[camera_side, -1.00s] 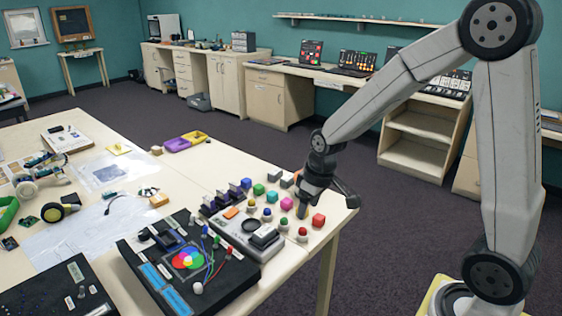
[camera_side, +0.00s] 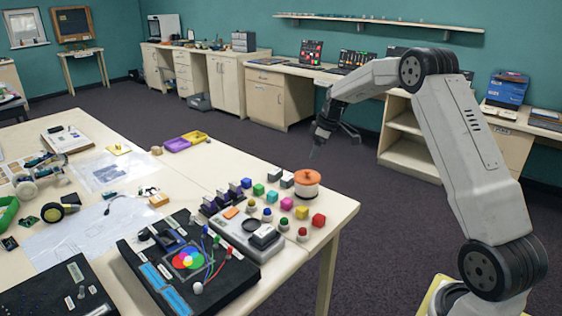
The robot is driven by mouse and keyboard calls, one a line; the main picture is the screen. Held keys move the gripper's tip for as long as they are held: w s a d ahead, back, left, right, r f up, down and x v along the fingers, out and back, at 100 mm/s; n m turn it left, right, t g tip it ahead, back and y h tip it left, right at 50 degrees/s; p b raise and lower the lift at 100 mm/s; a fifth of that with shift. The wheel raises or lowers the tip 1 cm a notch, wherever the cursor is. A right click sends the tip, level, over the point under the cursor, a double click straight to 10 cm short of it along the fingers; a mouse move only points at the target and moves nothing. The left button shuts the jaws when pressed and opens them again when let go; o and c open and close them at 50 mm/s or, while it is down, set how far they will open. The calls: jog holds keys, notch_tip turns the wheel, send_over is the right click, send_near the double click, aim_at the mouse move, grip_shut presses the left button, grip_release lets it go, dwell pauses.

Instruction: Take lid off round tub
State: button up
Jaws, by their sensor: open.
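My gripper (camera_side: 335,146) is open and empty. In the picture it is above and to the right of the tub, apart from the lid, with its fingers spread.
Coloured cubes and small round-topped pieces (camera_side: 284,213) stand close in front of the tub. A grey device (camera_side: 249,236) and a black board with wires (camera_side: 187,262) lie nearer. The table's right edge (camera_side: 345,215) is close to the tub.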

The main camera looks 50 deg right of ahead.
aim_at(308, 171)
jog(key=shift+d+x, duration=0.2)
jog(key=shift+x, duration=3.7)
jog(key=shift+w, duration=0.1)
grip_shut()
